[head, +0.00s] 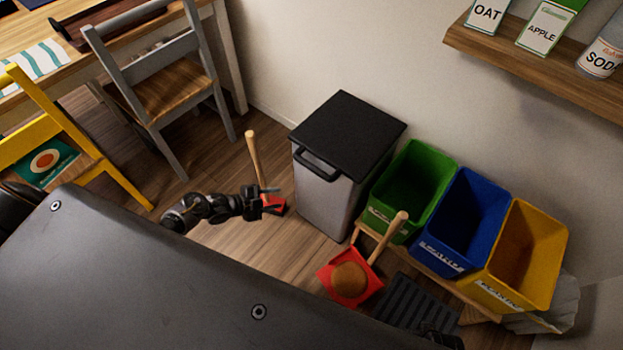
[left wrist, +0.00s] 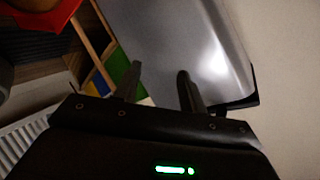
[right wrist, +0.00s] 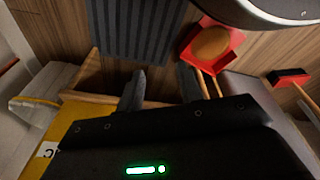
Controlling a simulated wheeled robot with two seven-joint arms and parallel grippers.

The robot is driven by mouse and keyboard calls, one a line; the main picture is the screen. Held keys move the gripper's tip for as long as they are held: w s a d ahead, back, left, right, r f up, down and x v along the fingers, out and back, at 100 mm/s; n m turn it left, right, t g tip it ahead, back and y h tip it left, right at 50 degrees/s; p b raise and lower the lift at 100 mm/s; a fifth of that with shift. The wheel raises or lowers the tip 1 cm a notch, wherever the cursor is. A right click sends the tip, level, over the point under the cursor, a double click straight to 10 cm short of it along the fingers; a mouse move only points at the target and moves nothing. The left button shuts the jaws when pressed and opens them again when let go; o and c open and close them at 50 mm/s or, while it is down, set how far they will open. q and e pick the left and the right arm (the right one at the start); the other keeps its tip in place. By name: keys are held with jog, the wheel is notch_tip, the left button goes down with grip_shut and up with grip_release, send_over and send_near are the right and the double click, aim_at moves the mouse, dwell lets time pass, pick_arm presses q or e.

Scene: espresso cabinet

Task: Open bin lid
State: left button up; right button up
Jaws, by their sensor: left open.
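The bin (head: 325,195) is a grey metal box with a black lid (head: 350,128). The lid lies flat and closed, with a black bar handle (head: 316,165) on its front edge. My left gripper (head: 277,198) is to the left of the bin and lower than the lid, apart from the handle. In the left wrist view its two fingers (left wrist: 158,78) are open with nothing between them, and the bin's grey side (left wrist: 190,40) is beyond them. My right gripper (right wrist: 161,85) has its fingers apart and empty, over the floor near the yellow bin.
Green (head: 412,185), blue (head: 465,220) and yellow (head: 520,255) open bins stand right of the bin. A red dustpan (head: 330,282) with a round brown object (head: 349,280) is in front. A wooden stick (head: 252,160) stands behind my left gripper. A grey chair (head: 165,85) is at left.

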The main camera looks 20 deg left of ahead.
pick_arm(q)
jog(key=w+r+m+h+b, duration=0.3)
jog(key=w+r+m+h, duration=0.1)
jog(key=r+m, duration=0.25)
jog(key=m+g+h+b, duration=0.2)
jog(key=m, duration=0.4)
send_near(309, 169)
jog(key=shift+n, duration=0.35)
jog(key=x, duration=1.1)
jog(key=shift+w+d+p, duration=0.1)
jog(key=shift+d+p, duration=0.1)
jog(key=shift+p, duration=0.2)
pick_arm(e)
notch_tip(309, 169, up, 10)
jog(key=w+a, duration=0.1)
jog(key=shift+t, duration=0.4)
pick_arm(q)
jog(key=shift+c, duration=0.2)
grip_shut()
